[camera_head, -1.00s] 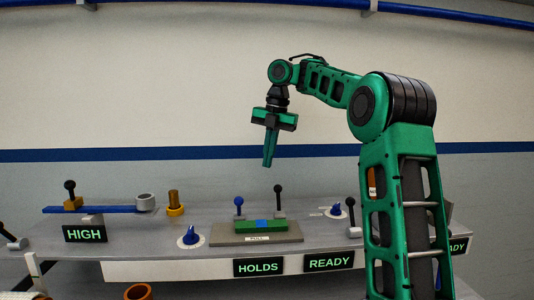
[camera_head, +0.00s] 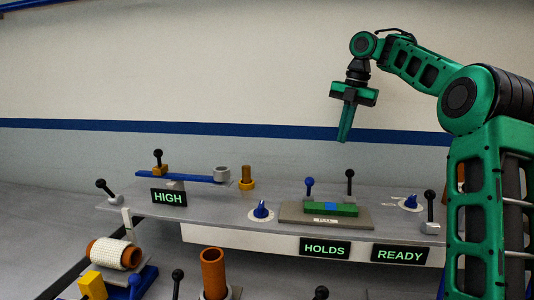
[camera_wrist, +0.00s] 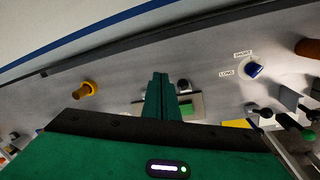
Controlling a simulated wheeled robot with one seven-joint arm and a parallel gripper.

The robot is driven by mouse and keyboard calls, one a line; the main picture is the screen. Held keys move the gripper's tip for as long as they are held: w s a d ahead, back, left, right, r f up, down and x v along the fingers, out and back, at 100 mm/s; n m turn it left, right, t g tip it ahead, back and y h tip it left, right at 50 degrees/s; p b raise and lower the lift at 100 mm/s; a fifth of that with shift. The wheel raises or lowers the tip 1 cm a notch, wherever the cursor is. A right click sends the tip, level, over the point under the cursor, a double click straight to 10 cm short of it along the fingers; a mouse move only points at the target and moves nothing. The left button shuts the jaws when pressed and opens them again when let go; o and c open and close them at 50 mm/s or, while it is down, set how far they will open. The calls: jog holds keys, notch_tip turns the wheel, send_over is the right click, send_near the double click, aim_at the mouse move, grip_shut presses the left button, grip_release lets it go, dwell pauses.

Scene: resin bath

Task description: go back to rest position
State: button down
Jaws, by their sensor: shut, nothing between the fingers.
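My gripper (camera_head: 345,133) is green, with its fingers shut and pointing down. It hangs empty in the air above the back of the grey bench (camera_head: 225,209), touching nothing. In the wrist view its shut fingers (camera_wrist: 163,84) stand in front of the bench top and partly hide what lies behind them. My arm reaches in from the right of the head view.
On the bench are a green block with a blue middle (camera_head: 330,209), blue knobs (camera_head: 261,210), a blue bar (camera_head: 190,175), a brass post (camera_head: 246,176) and levers (camera_head: 350,182). Signs read HIGH (camera_head: 168,198), HOLDS (camera_head: 325,248) and READY (camera_head: 400,254). A copper-coloured tube (camera_head: 212,270) stands in front. The air around my gripper is free.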

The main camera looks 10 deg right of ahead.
jog(key=s+a+f+m, duration=0.1)
jog(key=s+f+m, duration=0.1)
jog(key=s+m, duration=0.2)
jog(key=s+a+f+m, duration=0.2)
jog(key=s+m, duration=0.2)
jog(key=s+a+f+m+g, duration=0.1)
jog(key=s+a+f+m, duration=0.1)
jog(key=s+m, duration=0.3)
jog(key=shift+f, duration=0.5)
jog(key=s+d+f+m, duration=0.1)
jog(key=s+f+m, duration=0.5)
jog(key=s, duration=0.4)
jog(key=s+d+f+m, duration=0.2)
jog(key=s+f+m, duration=0.4)
jog(key=s, duration=0.4)
jog(key=s+d+f+m+h, duration=0.1)
jog(key=s+f+m, duration=0.5)
jog(key=s+m, duration=0.2)
jog(key=shift+s+d+f, duration=0.1)
jog(key=shift+s+d, duration=0.1)
jog(key=shift+s, duration=0.45)
jog(key=shift+s+d+f, duration=0.1)
jog(key=shift+s+d, duration=0.05)
jog(key=shift+s, duration=0.5)
jog(key=shift+g, duration=0.3)
jog(key=shift+w+f, duration=0.3)
jog(key=shift+w, duration=0.45)
jog(key=shift+s+r, duration=0.1)
